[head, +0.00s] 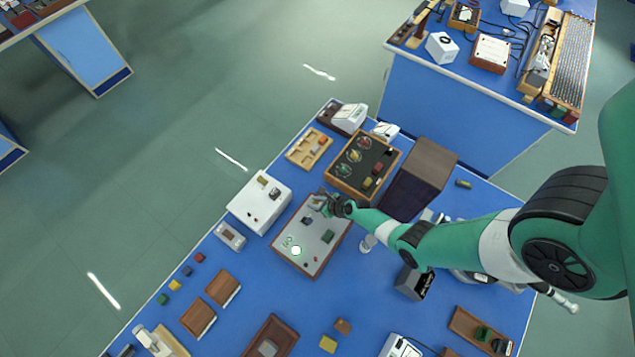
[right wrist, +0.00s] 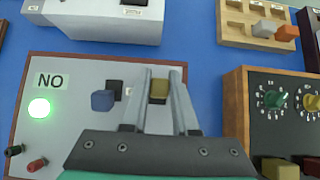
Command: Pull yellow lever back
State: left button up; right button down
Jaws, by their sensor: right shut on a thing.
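The yellow lever (right wrist: 158,91) stands on a grey panel box with a wooden rim (right wrist: 70,66), between the two fingers of my right gripper (right wrist: 159,84). The fingers are shut on it. In the head view my right gripper (head: 323,203) is over the far end of the same panel (head: 290,230) and hides most of the lever. A blue lever (right wrist: 103,100) is left of the yellow one, beside a dark slot. A green lamp (right wrist: 39,107) glows under a "NO" label (right wrist: 49,80). My left gripper is not in view.
A white box (head: 255,207) stands left of the panel. A dark dial box (head: 378,150) and a wooden tray (head: 309,146) are behind it. A tall brown block (head: 425,165) is to the right. Wooden blocks (head: 224,288) lie nearer the front on the blue bench.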

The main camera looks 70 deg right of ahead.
jog(key=shift+w+d+r+g+p, duration=0.15)
jog(key=shift+w+r+g+p, duration=0.15)
jog(key=shift+w+r+p, duration=0.15)
jog(key=shift+w+f+g, duration=0.1)
jog(key=shift+f+g, duration=0.1)
jog(key=shift+g, duration=0.1)
jog(key=shift+w+f+g+y, duration=0.15)
jog(key=shift+f+g+y, duration=0.15)
jog(key=shift+g, duration=0.1)
jog(key=shift+w+d+f+g+y+b, duration=0.1)
jog(key=shift+w+f+g+y+b, duration=0.2)
jog(key=shift+g+b, duration=0.3)
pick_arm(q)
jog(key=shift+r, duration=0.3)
pick_arm(e)
jog(key=shift+g, duration=0.5)
pick_arm(q)
jog(key=shift+b, duration=0.3)
pick_arm(e)
jog(key=shift+r, duration=0.1)
jog(key=c, duration=0.7)
grip_release()
